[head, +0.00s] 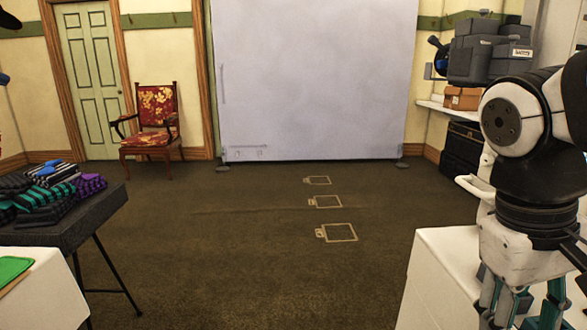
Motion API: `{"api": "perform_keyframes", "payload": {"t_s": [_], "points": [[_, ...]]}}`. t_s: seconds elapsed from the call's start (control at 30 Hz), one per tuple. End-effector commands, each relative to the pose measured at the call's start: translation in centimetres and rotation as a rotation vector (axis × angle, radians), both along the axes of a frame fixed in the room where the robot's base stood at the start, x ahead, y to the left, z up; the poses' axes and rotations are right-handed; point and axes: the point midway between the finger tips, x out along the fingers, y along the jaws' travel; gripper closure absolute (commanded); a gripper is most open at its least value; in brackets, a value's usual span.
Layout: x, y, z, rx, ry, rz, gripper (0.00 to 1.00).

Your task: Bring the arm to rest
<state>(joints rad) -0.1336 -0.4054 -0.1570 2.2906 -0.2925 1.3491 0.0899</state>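My arm hangs at the right side of the head view, its white and black links bent so the wrist points down. My gripper (522,308) is at the lower right, with teal and grey fingers pointing down. The frame's bottom edge cuts off the fingertips, so I cannot tell how far apart they are or whether anything is between them. The gripper is in front of or above a white surface (437,275); the gap to it cannot be judged.
A black folding table (95,222) with stacked dark, teal and purple items stands left. A red floral chair (157,110) is by the green door (95,75). A pale backdrop panel (315,80) stands behind. The carpet between is open, with taped squares (337,232). Cases (483,55) fill a shelf.

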Motion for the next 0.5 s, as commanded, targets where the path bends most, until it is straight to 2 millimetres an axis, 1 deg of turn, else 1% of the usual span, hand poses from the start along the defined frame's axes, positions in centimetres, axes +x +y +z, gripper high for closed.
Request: {"api": "perform_keyframes", "payload": {"t_s": [0.03, 0.1, 0.2, 0.3, 0.5], "points": [[-1.7, 1.0, -0.3, 0.037, -0.019, 0.002, 0.56], [-3.5, 2.3, -0.7, 0.081, -0.039, 0.008, 0.56], [-5.6, 3.9, -1.5, 0.131, -0.062, 0.015, 0.56], [-7.3, 5.2, -2.2, 0.169, -0.081, 0.021, 0.56], [-10.1, 7.5, -3.7, 0.228, -0.119, 0.028, 0.56]]}}
